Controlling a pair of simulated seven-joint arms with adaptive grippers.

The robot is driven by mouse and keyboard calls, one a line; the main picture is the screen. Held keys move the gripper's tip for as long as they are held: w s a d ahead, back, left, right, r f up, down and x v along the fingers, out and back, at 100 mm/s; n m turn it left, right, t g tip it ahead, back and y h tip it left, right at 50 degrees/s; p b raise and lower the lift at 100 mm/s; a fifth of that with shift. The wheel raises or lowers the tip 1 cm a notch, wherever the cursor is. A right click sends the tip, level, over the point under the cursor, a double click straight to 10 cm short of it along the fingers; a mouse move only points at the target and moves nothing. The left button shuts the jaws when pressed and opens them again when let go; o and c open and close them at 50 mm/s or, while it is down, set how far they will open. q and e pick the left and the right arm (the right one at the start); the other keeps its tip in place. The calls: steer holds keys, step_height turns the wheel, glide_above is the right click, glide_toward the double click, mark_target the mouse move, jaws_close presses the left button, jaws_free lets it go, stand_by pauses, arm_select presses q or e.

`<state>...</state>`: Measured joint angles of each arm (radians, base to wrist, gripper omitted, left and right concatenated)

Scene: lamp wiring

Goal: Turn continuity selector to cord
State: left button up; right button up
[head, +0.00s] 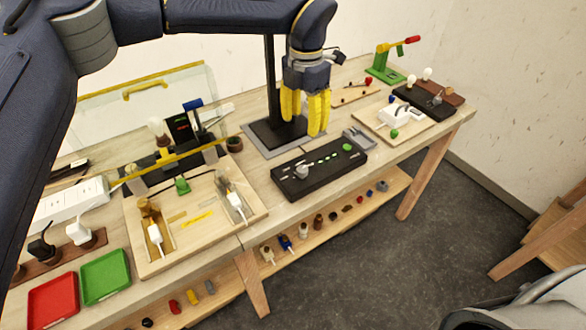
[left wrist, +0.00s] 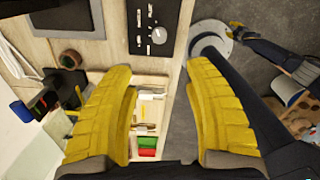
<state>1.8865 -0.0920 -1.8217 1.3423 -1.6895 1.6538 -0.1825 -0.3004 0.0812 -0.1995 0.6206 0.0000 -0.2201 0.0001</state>
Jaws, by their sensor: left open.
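A black box (head: 325,178) with a silver knob (head: 302,171), a row of small green marks and a green button lies near the table's front edge. It looks like the continuity selector; its labels are too small to read. In the left wrist view the black panel (left wrist: 142,42) is at the top, with its pale knob (left wrist: 158,35). My left gripper (head: 306,118) is open and empty, fingers pointing down, above and behind the box and apart from it. My right gripper (left wrist: 236,31) appears small at the upper right of the left wrist view; its jaw state is unclear.
A black stand (head: 272,130) with an upright post is behind the box, close to my left gripper. A wooden tray (head: 195,222) with plugs lies left of it. Another black box (head: 418,100) with a knob is at far right. Red (head: 53,300) and green (head: 105,277) trays are at front left.

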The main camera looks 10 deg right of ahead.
mark_target(302, 169)
arm_select(q)
step_height(302, 169, down, 17)
steer(key=shift+f, duration=0.1)
stand_by(0.6)
jaws_close()
stand_by(0.4)
